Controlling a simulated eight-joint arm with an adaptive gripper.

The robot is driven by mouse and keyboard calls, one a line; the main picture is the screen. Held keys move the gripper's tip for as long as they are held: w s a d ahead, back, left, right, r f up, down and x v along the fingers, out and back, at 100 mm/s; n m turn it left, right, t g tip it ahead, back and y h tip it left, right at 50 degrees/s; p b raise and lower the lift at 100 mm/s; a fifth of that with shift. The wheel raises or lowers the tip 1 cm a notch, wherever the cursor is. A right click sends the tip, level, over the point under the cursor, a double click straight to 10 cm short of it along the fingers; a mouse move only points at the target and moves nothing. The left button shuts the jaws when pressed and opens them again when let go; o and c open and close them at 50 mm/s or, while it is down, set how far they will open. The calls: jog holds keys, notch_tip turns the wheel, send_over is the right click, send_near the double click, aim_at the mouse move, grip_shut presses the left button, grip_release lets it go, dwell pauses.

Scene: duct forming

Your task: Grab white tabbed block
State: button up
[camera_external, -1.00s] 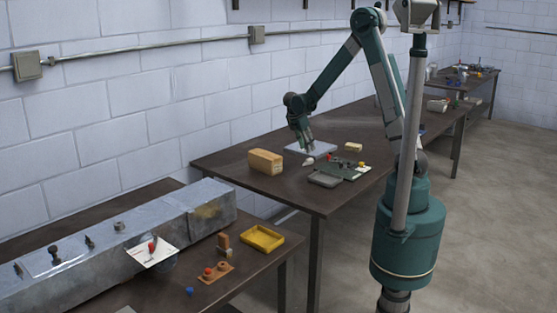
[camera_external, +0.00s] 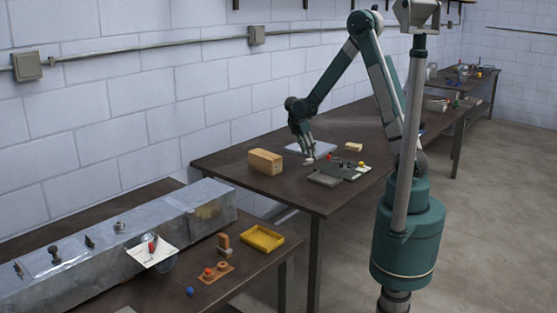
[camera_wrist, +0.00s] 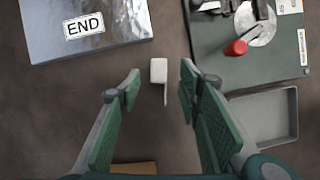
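The white tabbed block (camera_wrist: 158,71) lies on the dark table in the wrist view, with its thin tab pointing toward my gripper. My gripper (camera_wrist: 159,85) is open, with one green finger on each side of the block and a gap on both sides. In the external view, my gripper (camera_external: 308,157) is low over the far table, and the white block shows as a small pale spot at its fingertips, too small to make out clearly.
A silver END box (camera_wrist: 88,25) lies to the left of the block. A green board (camera_wrist: 250,40) with a red knob and a grey tray (camera_wrist: 265,115) are at the right. A wooden block (camera_external: 265,161) stands left of my gripper. Bare table surrounds the white block.

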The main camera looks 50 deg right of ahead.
aim_at(310, 162)
jog(key=shift+f, duration=0.1)
jog(key=shift+b+x, duration=0.35)
jog(key=shift+x, duration=2.15)
jog(key=shift+w+a, duration=0.1)
jog(key=c, duration=0.9)
